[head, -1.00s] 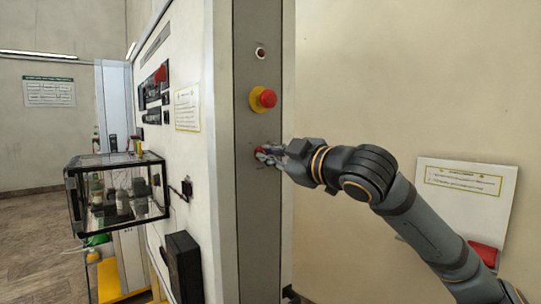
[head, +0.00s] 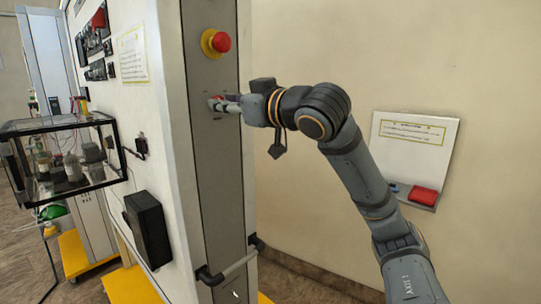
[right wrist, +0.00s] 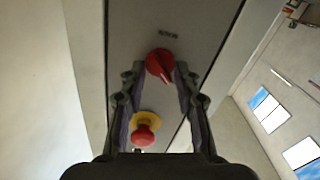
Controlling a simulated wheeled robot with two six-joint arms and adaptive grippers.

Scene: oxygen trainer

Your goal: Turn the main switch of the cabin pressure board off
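The main switch is a red rotary knob (head: 213,103) on the narrow grey end panel (head: 215,170) of the board, below a red mushroom button on a yellow base (head: 216,42). In the right wrist view the red knob (right wrist: 159,64) lies between my fingertips, with a white pointer mark slanting to the lower right. My right gripper (head: 226,103) reaches it from the right. In the head view the fingers partly hide the knob. My left gripper is in no view.
The mushroom button (right wrist: 143,134) shows between the fingers in the wrist view, near the knob. A grey handle bar (head: 229,269) crosses the panel low down. A glass case (head: 112,142) and a black box (head: 148,228) stick out from the left face. A wall holder (head: 412,150) is at right.

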